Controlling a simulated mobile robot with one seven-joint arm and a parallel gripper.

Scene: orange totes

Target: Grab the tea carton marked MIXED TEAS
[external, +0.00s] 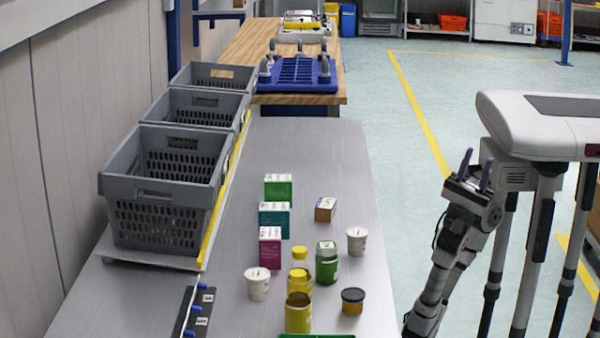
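Three upright cartons stand in a row on the grey table: a green carton (278,190), a teal carton (273,222) and a magenta carton (270,250). A smaller brown box (325,211) with a pale top stands to their right. The print is too small to read, so I cannot tell which is marked MIXED TEAS. My gripper (476,168) is off to the right of the table, beside my body, pointing up. Its two dark fingers are apart with nothing between them. It is well away from all the cartons.
White cups (257,284) (356,241), a green jar (327,264), yellow jars (298,316) and a dark-lidded jar (352,301) stand nearer the front. Grey crates (165,187) line the left side. The table's right strip (345,160) is clear towards the back.

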